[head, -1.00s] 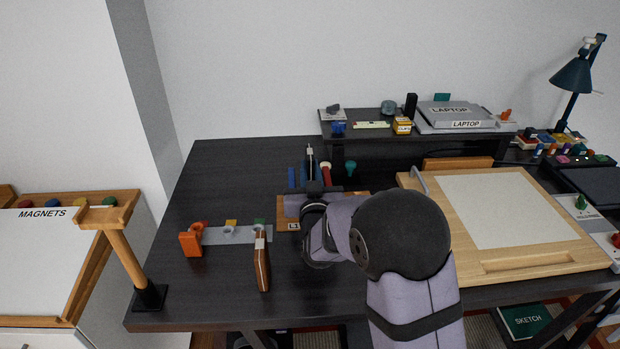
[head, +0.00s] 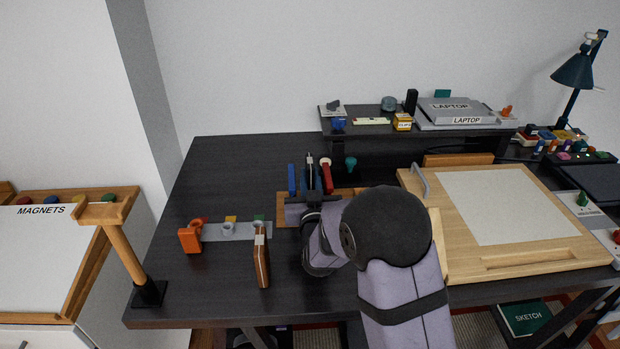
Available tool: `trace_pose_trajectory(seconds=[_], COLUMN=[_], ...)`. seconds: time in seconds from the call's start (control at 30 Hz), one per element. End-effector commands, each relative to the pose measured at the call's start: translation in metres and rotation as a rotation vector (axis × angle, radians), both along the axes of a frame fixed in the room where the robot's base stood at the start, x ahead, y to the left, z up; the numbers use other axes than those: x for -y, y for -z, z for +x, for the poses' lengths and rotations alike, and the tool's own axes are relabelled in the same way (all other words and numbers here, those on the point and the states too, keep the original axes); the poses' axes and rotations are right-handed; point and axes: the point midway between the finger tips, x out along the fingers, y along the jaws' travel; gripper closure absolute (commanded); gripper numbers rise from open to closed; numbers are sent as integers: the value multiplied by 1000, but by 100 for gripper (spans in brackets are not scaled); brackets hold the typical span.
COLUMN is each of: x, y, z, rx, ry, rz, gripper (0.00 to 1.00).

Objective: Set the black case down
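My gripper (head: 312,202) is over the middle of the dark desk (head: 225,290), at the front of a group of upright blue and red items. My own wrist and forearm cover most of it, so its fingers do not show clearly. Dark shapes at its tip could be the black case or parts of the gripper; I cannot tell which. A wooden board (head: 282,213) lies under or beside the gripper, partly hidden. A small black upright block (head: 411,101) stands on the raised shelf.
A wooden drawing board (head: 460,255) fills the right. Blue (head: 291,178) and red (head: 327,178) items stand behind the gripper.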

Motion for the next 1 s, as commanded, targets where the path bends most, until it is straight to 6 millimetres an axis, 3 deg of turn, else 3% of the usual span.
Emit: trace_pose_trajectory(seconds=[0.23, 0.27, 0.3, 0.67, 0.9, 1.0], x=[0, 0, 0, 0, 0, -1], y=[3, 4, 4, 4, -12, -6], z=[0, 0, 0, -1, -1, -15], rx=[1, -2, -3, -6, -4, -4], ry=[0, 0, 0, 0, 0, -2], rz=[0, 0, 0, -1, -1, -1], gripper=[100, 81, 78, 78, 78, 78])
